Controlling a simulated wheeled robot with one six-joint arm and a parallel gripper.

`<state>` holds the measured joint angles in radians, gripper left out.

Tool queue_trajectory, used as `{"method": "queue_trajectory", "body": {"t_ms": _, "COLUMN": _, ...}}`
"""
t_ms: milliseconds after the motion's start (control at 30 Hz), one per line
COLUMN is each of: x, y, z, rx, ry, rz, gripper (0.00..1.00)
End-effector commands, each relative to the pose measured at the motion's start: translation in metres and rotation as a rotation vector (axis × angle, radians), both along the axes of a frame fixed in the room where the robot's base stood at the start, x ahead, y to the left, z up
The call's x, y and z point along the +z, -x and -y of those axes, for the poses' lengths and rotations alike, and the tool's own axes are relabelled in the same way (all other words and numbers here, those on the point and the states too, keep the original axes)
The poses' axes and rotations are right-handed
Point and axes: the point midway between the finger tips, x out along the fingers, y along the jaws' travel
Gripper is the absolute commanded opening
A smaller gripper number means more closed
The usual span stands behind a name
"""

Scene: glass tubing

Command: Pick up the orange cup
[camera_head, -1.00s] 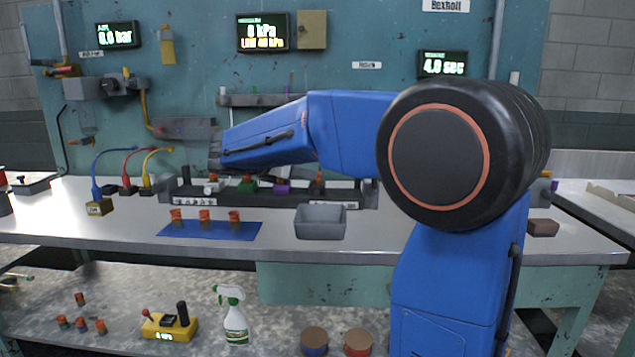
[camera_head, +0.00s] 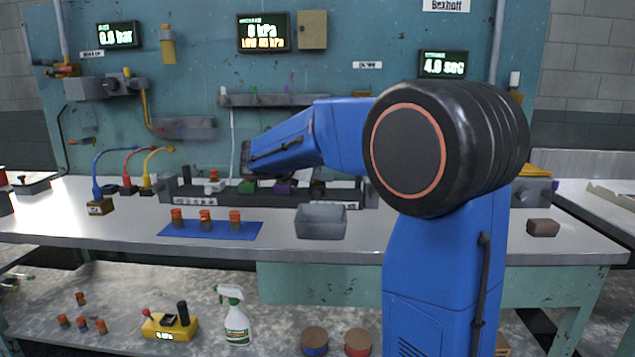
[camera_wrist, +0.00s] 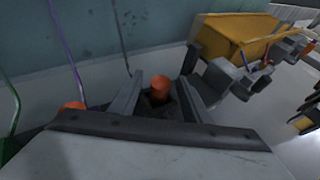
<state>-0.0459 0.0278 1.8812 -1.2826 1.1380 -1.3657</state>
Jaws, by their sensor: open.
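In the wrist view an orange cup-like piece (camera_wrist: 161,90) stands in a dark square holder, between the two fingers of my gripper (camera_wrist: 164,84). The fingers are open, with one on each side of it; I cannot tell how far above it they are. A second orange top (camera_wrist: 75,105) shows at the left, partly hidden by my gripper body. In the head view my forearm reaches left over the rear rack (camera_head: 200,198), and the fingers cannot be made out there. Several orange-topped pieces (camera_head: 205,217) stand on a blue mat.
A grey bin (camera_head: 320,222) stands right of the mat. A yellow-orange block with grey fittings (camera_wrist: 238,38) is close to the right finger in the wrist view. Purple (camera_wrist: 67,50) and green tubes rise at the left. A panel wall (camera_head: 345,90) stands behind.

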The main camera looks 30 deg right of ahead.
Motion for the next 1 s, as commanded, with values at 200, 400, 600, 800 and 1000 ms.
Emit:
{"method": "queue_trajectory", "body": {"t_ms": 200, "x": 0.0, "y": 0.0, "z": 0.0, "rx": 0.0, "ry": 0.0, "rz": 0.0, "gripper": 0.15}}
{"method": "queue_trajectory", "body": {"t_ms": 400, "x": 0.0, "y": 0.0, "z": 0.0, "rx": 0.0, "ry": 0.0, "rz": 0.001, "gripper": 0.0}}
{"method": "queue_trajectory", "body": {"t_ms": 600, "x": 0.003, "y": 0.0, "z": 0.0, "rx": 0.0, "ry": 0.0, "rz": 0.001, "gripper": 0.0}}
{"method": "queue_trajectory", "body": {"t_ms": 800, "x": 0.026, "y": 0.0, "z": 0.0, "rx": 0.0, "ry": -0.001, "rz": 0.005, "gripper": 0.0}}
{"method": "queue_trajectory", "body": {"t_ms": 1000, "x": 0.073, "y": 0.0, "z": 0.0, "rx": 0.0, "ry": -0.001, "rz": 0.007, "gripper": 0.0}}
